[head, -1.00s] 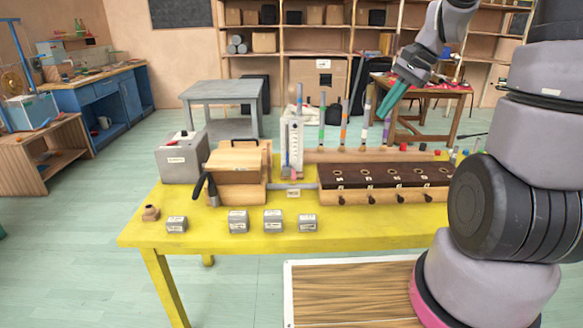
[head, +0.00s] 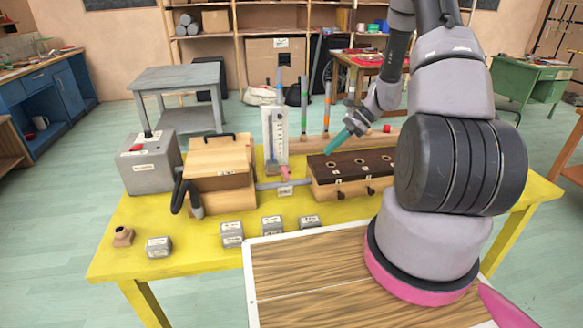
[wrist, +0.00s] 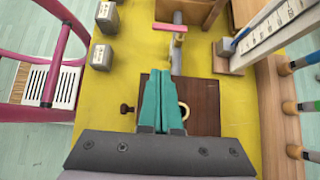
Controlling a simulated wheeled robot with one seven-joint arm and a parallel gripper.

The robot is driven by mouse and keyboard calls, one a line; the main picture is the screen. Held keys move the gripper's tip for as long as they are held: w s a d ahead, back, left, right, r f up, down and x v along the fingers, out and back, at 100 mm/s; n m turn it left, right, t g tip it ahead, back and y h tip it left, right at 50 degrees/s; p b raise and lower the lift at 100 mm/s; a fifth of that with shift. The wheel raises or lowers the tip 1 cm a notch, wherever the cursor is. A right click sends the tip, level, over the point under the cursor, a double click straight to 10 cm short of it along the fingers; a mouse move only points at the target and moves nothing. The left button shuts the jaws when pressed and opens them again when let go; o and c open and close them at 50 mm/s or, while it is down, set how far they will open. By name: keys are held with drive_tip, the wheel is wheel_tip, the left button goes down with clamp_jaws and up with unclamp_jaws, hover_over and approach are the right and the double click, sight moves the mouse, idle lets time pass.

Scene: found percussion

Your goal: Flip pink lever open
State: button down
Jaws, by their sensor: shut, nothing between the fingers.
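The pink lever (head: 286,173) sits on a grey pipe (head: 268,184) between the wooden bellows-like box (head: 216,180) and the dark-topped block (head: 330,171). In the wrist view the pink lever (wrist: 168,27) lies crosswise over the pipe (wrist: 177,50), on a small tan stem. My gripper (head: 329,151) has teal fingers, held shut and empty above the left end of the dark-topped block, to the right of the lever. In the wrist view my gripper (wrist: 160,72) points toward the lever, with a clear gap between them.
A white graduated gauge (head: 276,138) stands behind the lever. Upright coloured tubes (head: 304,105) rise behind the dark-topped block. Several small grey labelled blocks (head: 232,234) line the front of the yellow table (head: 190,252). A grey box (head: 150,167) stands at left.

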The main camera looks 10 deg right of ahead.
sight(286, 176)
drive_tip(key=shift+a, duration=0.1)
drive_tip(key=a+r+x, duration=0.2)
drive_tip(key=x, duration=1)
drive_tip(key=shift+a+f, duration=0.2)
drive_tip(key=shift+f, duration=0.05)
drive_tip(key=shift+a, duration=0.1)
